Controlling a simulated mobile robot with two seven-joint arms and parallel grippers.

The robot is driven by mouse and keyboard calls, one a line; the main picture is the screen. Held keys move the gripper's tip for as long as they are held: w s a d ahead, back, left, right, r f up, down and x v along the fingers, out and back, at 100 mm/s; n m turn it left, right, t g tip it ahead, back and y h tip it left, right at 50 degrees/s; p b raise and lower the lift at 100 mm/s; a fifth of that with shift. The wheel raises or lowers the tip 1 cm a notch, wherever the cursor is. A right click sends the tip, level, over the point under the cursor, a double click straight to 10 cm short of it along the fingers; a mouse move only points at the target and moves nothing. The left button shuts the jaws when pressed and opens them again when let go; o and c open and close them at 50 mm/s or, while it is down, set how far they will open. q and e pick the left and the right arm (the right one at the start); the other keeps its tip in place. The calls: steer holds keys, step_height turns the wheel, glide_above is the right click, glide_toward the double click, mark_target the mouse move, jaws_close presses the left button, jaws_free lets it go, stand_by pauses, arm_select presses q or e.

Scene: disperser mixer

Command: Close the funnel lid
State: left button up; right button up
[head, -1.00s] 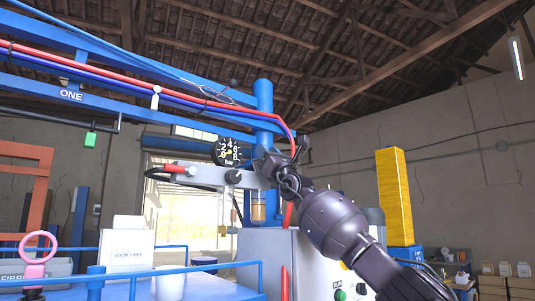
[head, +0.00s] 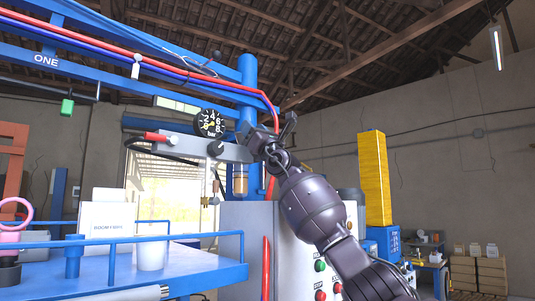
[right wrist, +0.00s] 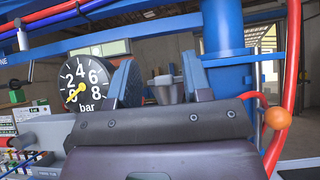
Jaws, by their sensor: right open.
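I cannot clearly make out the funnel or its lid in either view. My right gripper (head: 274,137) is raised in front of the blue post, just right of the pressure gauge (head: 210,123). In the right wrist view the two fingers of my right gripper (right wrist: 158,82) stand apart. A grey metal part (right wrist: 168,90) shows between them, farther off; I cannot tell what it is. The gauge (right wrist: 85,84) is left of the fingers there. I see nothing held. My left gripper is not in view.
The blue post (head: 247,80) and red hose (head: 271,100) stand close to my right gripper. A grey control cabinet (head: 245,222) with buttons is below. A blue railed platform (head: 205,273) holds a white cup (head: 151,256) and a white box (head: 106,220). A yellow column (head: 374,180) stands right.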

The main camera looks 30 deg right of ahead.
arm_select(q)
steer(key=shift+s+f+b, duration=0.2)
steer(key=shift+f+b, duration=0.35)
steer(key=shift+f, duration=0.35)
arm_select(e)
steer(key=v, duration=0.8)
steer(key=shift+d+f, duration=0.2)
steer(key=shift+s, duration=0.15)
